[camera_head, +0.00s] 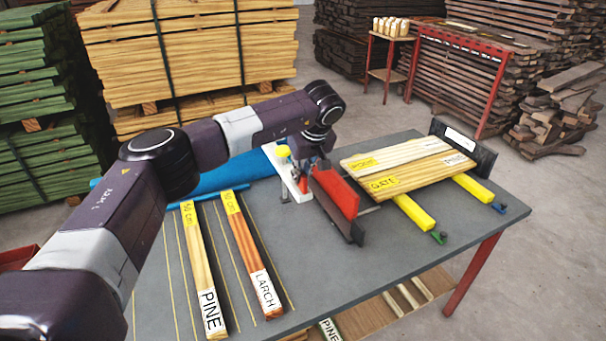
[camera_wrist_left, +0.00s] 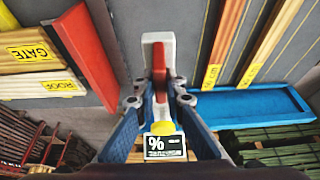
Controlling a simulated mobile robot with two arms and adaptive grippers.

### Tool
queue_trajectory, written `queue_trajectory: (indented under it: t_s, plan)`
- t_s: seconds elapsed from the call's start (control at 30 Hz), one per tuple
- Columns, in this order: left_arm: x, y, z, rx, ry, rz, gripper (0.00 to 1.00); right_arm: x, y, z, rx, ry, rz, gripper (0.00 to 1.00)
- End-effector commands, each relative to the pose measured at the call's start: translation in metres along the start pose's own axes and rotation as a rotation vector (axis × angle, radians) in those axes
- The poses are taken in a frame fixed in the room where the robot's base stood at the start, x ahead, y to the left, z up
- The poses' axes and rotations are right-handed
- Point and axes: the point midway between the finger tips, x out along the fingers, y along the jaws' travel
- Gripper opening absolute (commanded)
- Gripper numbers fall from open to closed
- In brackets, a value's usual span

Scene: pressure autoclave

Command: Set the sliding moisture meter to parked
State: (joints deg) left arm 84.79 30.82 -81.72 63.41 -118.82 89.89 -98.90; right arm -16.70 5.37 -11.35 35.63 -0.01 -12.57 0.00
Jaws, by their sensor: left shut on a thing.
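The moisture meter shows in the left wrist view as a dark "%" display (camera_wrist_left: 165,148) with a yellow part behind it and a red piece (camera_wrist_left: 160,92) over a white rail (camera_wrist_left: 157,40). In the head view, the white rail (camera_head: 286,172) lies on the table, with a yellow knob (camera_head: 283,151) near its far end. My left gripper (camera_head: 306,164) is low over the rail, just left of a red upright plate. In the left wrist view, its blue fingers (camera_wrist_left: 160,100) are shut on the meter from both sides; the exact contact is partly hidden. My right gripper is out of view.
The red plate (camera_head: 338,194) with a black edge stands close right of my gripper. Boards marked GATE (camera_head: 420,180) lie on yellow bars at right. PINE (camera_head: 202,265) and LARCH (camera_head: 248,250) strips lie at left. A blue tray (camera_head: 215,172) is at the back.

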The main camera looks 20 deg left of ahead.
Motion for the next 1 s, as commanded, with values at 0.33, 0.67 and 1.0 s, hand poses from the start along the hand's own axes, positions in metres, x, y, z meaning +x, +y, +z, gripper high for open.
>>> queue_trajectory:
  t_s: [0.33,0.67,1.0]
  plan:
    - [-0.003,0.005,-0.001,0.0,0.003,0.015,0.0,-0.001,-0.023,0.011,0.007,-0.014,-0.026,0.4]
    - [-0.002,0.004,0.0,0.0,0.002,0.011,0.28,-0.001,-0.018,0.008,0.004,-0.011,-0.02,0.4]
    - [-0.015,0.003,0.0,0.001,0.002,0.01,0.28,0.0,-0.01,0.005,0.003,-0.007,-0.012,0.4]
